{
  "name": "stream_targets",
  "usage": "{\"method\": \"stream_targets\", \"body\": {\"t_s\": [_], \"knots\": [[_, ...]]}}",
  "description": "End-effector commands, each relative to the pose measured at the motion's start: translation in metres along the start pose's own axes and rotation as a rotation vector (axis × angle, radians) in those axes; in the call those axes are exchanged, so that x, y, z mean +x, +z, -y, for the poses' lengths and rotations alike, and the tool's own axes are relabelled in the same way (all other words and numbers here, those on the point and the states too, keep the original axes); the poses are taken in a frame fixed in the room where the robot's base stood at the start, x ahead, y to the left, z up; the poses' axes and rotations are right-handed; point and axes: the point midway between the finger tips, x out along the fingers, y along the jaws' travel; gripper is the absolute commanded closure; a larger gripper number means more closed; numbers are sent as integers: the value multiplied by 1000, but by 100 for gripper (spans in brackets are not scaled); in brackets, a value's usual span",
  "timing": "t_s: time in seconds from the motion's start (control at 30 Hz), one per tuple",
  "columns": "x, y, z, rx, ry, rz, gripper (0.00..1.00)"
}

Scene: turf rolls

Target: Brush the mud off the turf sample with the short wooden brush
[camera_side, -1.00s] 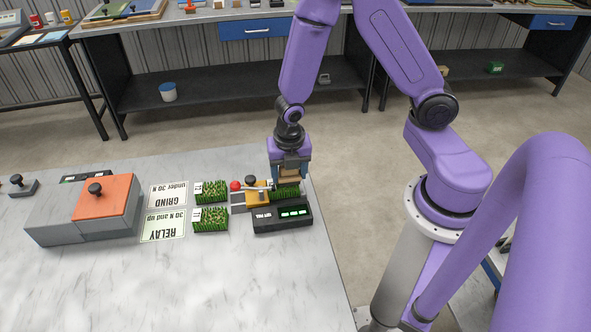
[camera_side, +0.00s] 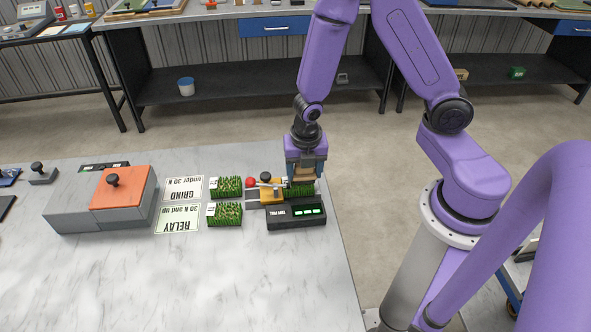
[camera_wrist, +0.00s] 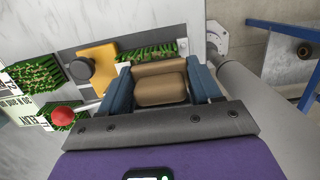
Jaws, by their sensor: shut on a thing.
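My gripper (camera_side: 305,172) is shut on the short wooden brush (camera_wrist: 162,88), a tan block held between the blue fingers in the wrist view. The turf sample (camera_side: 299,190) is a green grassy strip directly below the brush, beside a yellow-orange clamp piece (camera_side: 270,196) with a black knob. It also shows beyond the brush in the wrist view (camera_wrist: 150,53). The brush's underside is hidden, so I cannot tell whether it touches the grass. I cannot make out mud on the visible part of this sample.
A black display unit (camera_side: 296,213) with green digits stands in front of the sample. A red ball-ended lever (camera_side: 250,183) is to the left. Two other turf pieces (camera_side: 227,187) (camera_side: 225,214) lie by the GRIND (camera_side: 182,189) and RELAY (camera_side: 177,219) cards.

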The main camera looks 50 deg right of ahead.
Motion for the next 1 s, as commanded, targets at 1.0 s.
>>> {"method": "stream_targets", "body": {"t_s": [1.0], "knots": [[-47, 6, 28, 3, 3, 1, 65]]}}
